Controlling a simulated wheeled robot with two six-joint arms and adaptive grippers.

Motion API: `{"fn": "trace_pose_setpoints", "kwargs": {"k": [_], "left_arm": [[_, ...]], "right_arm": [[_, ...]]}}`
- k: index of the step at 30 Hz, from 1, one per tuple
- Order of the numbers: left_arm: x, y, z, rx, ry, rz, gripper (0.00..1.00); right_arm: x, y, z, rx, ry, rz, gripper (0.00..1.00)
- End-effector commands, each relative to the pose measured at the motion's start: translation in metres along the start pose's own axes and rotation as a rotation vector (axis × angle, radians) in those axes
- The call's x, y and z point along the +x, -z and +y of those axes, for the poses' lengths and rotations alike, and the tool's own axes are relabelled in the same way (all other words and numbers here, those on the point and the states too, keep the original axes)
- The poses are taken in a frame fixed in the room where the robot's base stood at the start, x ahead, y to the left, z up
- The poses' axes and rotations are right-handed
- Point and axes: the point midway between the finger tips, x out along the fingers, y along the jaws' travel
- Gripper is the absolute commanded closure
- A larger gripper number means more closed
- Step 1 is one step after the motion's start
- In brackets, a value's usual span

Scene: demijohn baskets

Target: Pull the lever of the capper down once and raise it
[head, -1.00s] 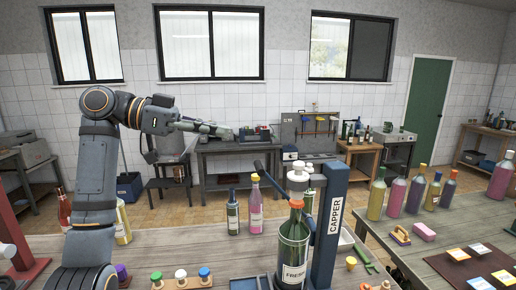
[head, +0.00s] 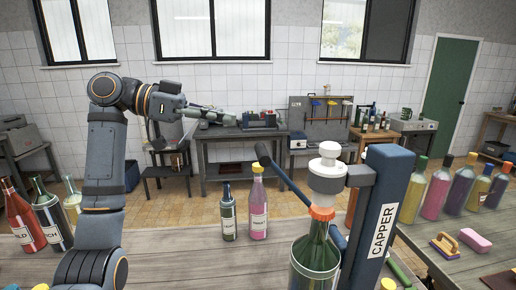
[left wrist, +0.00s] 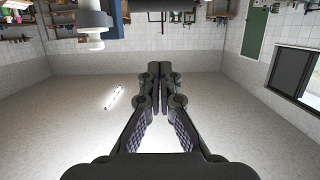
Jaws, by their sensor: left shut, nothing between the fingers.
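The capper (head: 383,215) is a blue column labelled CAPPER, at the right of centre in the head view. Its white head (head: 326,170) sits over a green bottle (head: 316,258) with an orange top. The dark blue lever (head: 284,180) slopes from upper left down toward the head. My left gripper (head: 232,118) is shut and empty, above and left of the lever, and apart from it. In the left wrist view its fingers (left wrist: 160,78) are together, with part of the capper (left wrist: 92,22) upside down at the top. My right gripper is not in view.
A small dark bottle (head: 228,214) and a pink bottle (head: 258,208) stand left of the capper. A red bottle (head: 22,226) stands at the left edge. Several bottles, a brush (head: 444,244) and a pink sponge (head: 476,240) are on the right table.

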Motion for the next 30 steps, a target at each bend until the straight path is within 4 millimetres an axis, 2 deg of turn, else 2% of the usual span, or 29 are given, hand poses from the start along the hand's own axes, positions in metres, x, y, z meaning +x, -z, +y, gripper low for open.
{"fn": "trace_pose_setpoints", "kwargs": {"k": [5,18,24,30], "left_arm": [[0.011,0.003,0.0,-0.001,-0.003,0.0,1.0],[0.101,0.005,0.001,-0.002,-0.005,0.002,1.0],[0.09,-0.026,-0.001,-0.003,0.002,-0.002,1.0],[0.087,-0.036,0.0,0.0,0.0,0.0,1.0]], "right_arm": [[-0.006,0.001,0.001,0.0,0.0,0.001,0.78],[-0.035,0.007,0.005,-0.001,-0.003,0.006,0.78],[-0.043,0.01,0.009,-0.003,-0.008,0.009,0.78],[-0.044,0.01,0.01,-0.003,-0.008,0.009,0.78]]}}
